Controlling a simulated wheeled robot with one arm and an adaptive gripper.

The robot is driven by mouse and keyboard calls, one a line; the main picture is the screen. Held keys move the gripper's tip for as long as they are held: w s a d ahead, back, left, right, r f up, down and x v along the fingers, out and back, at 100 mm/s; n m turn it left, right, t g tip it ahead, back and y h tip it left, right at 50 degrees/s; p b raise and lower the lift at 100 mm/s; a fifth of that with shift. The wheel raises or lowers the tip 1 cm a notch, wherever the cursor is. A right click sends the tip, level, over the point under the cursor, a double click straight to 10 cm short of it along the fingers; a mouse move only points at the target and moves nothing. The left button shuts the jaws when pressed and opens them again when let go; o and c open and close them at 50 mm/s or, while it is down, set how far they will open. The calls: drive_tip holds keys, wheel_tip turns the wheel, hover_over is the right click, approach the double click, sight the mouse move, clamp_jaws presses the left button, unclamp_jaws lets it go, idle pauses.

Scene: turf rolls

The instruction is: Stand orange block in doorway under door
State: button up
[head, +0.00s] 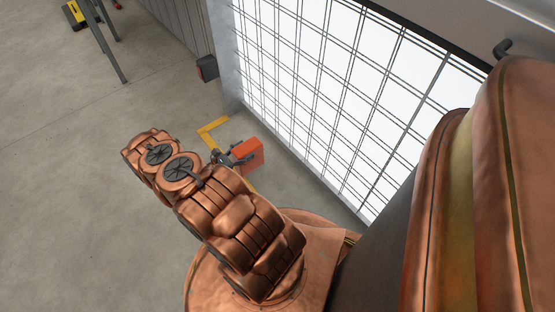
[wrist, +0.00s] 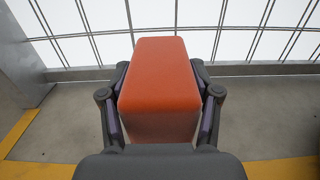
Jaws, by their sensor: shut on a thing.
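The orange block (head: 247,156) is held by my gripper (head: 228,157) in front of the door in the head view. In the wrist view the orange block (wrist: 159,75) sits between the two fingers of my gripper (wrist: 160,112), which is shut on its sides. The block's lower part looks paler. The door (head: 325,80) is a bright panel with dark grid bars, and its lower edge (wrist: 240,70) shows behind the block in the wrist view. I cannot tell whether the block touches the floor.
A yellow floor line (head: 213,125) runs near the doorway, and it also crosses the wrist view (wrist: 285,168). A grey post (wrist: 25,65) stands at the left of the door. Open concrete floor (head: 70,190) lies left.

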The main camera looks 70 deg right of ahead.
drive_tip(key=s+d+f+b, duration=0.4)
drive_tip(key=s+d+b, duration=0.2)
drive_tip(key=s, duration=0.4)
drive_tip(key=shift+s+d+f, duration=0.3)
drive_tip(key=shift+d+f, duration=0.05)
drive_tip(key=shift+d, duration=0.45)
drive_tip(key=shift+f, duration=0.1)
drive_tip(key=o, duration=1.7)
drive_tip(key=shift+c, duration=0.2)
drive_tip(key=p+v, duration=0.4)
drive_tip(key=v, duration=0.8)
drive_tip(key=shift+r, duration=0.2)
